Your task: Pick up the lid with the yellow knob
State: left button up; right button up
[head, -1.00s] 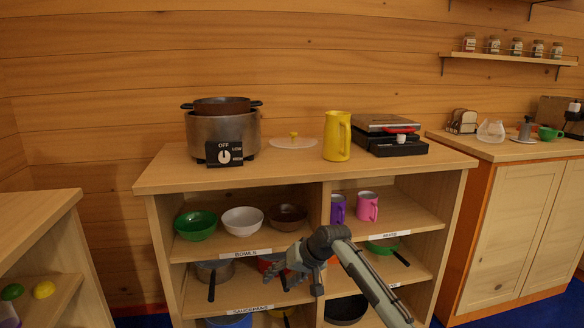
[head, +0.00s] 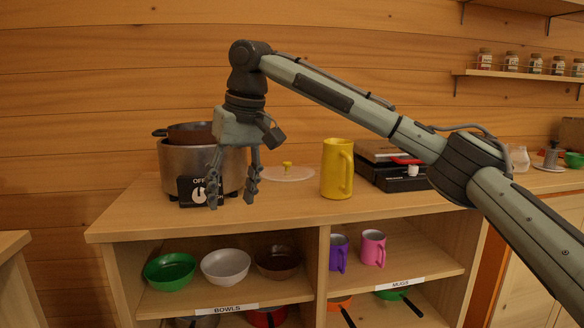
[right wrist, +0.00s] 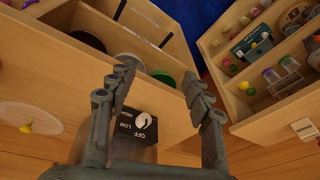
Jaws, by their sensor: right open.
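The lid (head: 303,174) is a pale, clear disc with a yellow knob (head: 287,165). It lies on the counter top between the big pot and the yellow pitcher. In the right wrist view the lid (right wrist: 27,117) is at the left edge, with its knob (right wrist: 26,127) clear of the fingers. My right gripper (head: 229,200) is open and empty, pointing down in front of the pot, to the left of the lid and apart from it. My left gripper is not in view.
A metal pot (head: 172,168) with a brown pot (head: 188,134) on top and a black OFF/LOW dial box (head: 187,190) stand left. A yellow pitcher (head: 334,171) stands close right of the lid. Bare counter (head: 270,205) lies in front.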

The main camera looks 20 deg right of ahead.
aim_at(287, 173)
jog(key=i+l, duration=1.2)
